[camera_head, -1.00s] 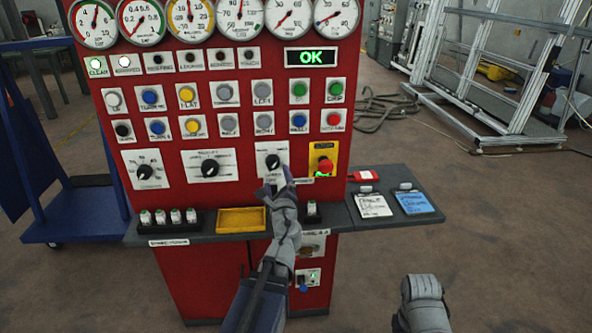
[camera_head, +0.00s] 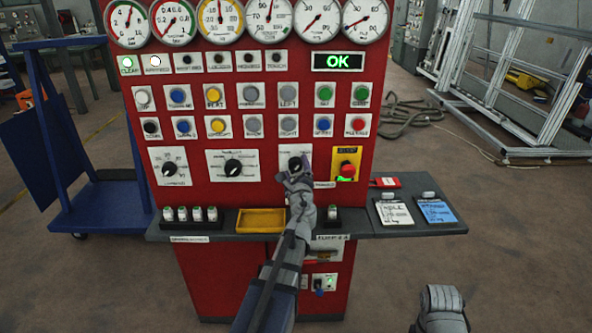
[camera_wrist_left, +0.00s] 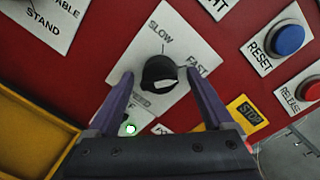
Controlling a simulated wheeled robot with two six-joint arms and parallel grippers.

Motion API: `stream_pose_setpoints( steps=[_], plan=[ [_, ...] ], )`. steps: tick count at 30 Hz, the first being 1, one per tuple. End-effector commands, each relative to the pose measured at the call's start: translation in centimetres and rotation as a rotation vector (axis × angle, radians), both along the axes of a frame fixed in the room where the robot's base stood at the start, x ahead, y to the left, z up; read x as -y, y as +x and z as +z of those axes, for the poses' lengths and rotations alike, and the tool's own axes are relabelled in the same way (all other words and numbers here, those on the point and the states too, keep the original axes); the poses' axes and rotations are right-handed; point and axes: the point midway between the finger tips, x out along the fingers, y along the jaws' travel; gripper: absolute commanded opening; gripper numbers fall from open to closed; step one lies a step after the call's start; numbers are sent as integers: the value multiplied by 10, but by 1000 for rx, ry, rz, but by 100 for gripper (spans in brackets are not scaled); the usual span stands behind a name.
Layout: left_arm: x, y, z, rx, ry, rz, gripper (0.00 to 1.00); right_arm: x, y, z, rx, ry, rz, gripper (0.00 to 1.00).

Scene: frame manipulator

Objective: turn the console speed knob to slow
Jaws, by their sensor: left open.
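The speed knob (camera_wrist_left: 160,76) is a black dial on a white plate (camera_wrist_left: 183,40) marked SLOW and FAST. In the left wrist view its white pointer points right, toward the FAST side. In the head view the knob (camera_head: 295,163) is the rightmost of three black dials on the red console (camera_head: 245,60). My left gripper (camera_wrist_left: 160,84) is open, with one finger on each side of the knob; I cannot tell whether either touches it. In the head view this gripper (camera_head: 297,178) partly covers the plate. My right arm (camera_head: 440,308) shows at the bottom right; its fingers are not clear.
A red emergency stop button (camera_head: 347,170) on a yellow plate sits just right of the knob. Below are a yellow tray (camera_head: 261,232) and a grey shelf (camera_head: 430,228) with two clipboards. A blue cart (camera_head: 103,205) stands at the left.

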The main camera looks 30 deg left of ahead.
Motion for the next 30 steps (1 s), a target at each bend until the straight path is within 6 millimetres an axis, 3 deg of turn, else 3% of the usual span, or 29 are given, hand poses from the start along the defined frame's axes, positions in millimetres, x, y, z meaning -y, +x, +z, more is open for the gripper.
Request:
stream_pose_setpoints(
  steps=[2,23,30],
  plan=[
    [0,0,0,0,0,0,82,0,0,0,0,0,0,50],
    [0,0,0,-1,1,0,3,0,0,0,0,0,0,50],
    [0,0,0,11,-17,-1,1,0,0,1,0,0,0,50]
  ],
)
